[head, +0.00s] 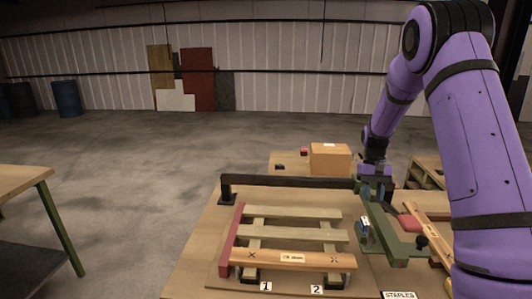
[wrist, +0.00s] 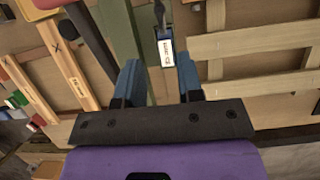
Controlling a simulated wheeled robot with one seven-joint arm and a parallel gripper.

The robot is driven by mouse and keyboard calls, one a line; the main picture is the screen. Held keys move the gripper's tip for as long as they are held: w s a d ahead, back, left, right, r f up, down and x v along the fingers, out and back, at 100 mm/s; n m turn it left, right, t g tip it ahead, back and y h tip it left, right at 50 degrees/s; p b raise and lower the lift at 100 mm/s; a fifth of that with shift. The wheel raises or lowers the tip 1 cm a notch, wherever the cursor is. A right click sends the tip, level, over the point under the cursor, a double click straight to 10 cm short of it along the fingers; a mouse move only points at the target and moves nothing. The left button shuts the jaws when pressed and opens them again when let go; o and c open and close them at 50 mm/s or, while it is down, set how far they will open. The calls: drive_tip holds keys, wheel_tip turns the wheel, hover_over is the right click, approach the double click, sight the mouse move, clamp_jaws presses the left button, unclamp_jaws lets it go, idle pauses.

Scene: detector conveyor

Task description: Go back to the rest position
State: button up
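My arm reaches in from the right in the head view. My gripper (head: 376,192) points down over the far end of a green beam (head: 378,222) at the right of the pallet jig. In the wrist view its two blue fingers (wrist: 158,78) stand apart with nothing seen held between them. The green beam (wrist: 125,35) runs up past the left finger. A small dark tool with a white label (head: 364,228) sits beside the beam; the label also shows just beyond the fingertips in the wrist view (wrist: 167,52). Whether the fingers touch anything is unclear.
A slatted wooden pallet (head: 293,235) lies on the worktable (head: 200,255), with a dark rail (head: 290,181) behind it. A cardboard box (head: 330,158) stands further back. Loose orange boards (head: 428,207) lie right of the beam. Open floor (head: 130,165) lies left, before another table (head: 25,180).

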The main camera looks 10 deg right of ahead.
drive_tip(key=s+a+r+n+t, duration=0.1)
drive_tip(key=s+a+r, duration=0.25)
drive_tip(key=r, duration=0.25)
drive_tip(key=s+a+r+t, duration=0.2)
drive_tip(key=s+a+r, duration=0.15)
drive_tip(key=r, duration=0.35)
drive_tip(key=s+a+r+n+t, duration=0.1)
drive_tip(key=s+a+r, duration=0.1)
drive_tip(key=s+r, duration=0.35)
drive_tip(key=s+a+r+t, duration=0.2)
drive_tip(key=s+a+r, duration=0.1)
drive_tip(key=s, duration=0.6)
drive_tip(key=s+a+r+n+t+h, duration=0.1)
drive_tip(key=s+a+r+t, duration=0.2)
drive_tip(key=s, duration=0.7)
drive_tip(key=shift+a, duration=0.5)
